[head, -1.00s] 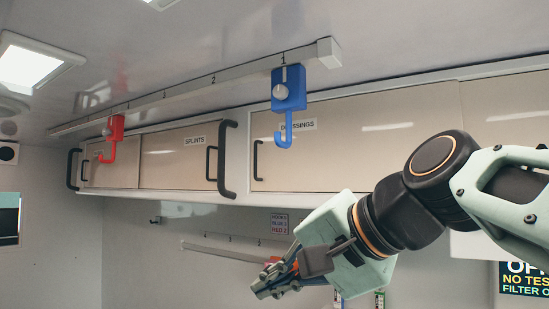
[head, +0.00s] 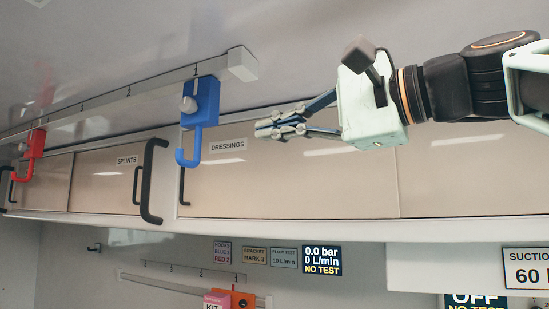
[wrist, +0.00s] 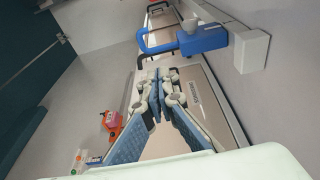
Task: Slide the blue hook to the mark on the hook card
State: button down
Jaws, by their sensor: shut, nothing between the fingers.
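The blue hook (head: 200,102) hangs from the ceiling rail (head: 150,90) near its right end, just below mark 1. It has a light grey knob on its body. The hook card (head: 222,251) is on the wall below the cabinets and appears to read blue 3, red 2. My gripper (head: 267,130) is shut and empty, to the right of the blue hook and apart from it in the picture, pointing left. The wrist view shows the blue hook (wrist: 203,40) beyond my closed fingers (wrist: 160,78), up and to the right.
A red hook (head: 34,146) hangs farther left on the same rail. Mark 2 shows between the hooks. A white end block (head: 242,64) closes the rail's right end. Black cabinet handles (head: 152,180) stick out below the rail. A lower rail (head: 180,289) carries an orange bracket (head: 240,299).

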jog(key=p, duration=0.3)
send_near(200, 141)
jog(key=x, duration=0.6)
jog(key=shift+w+a, duration=0.25)
jog(key=shift+a, duration=0.05)
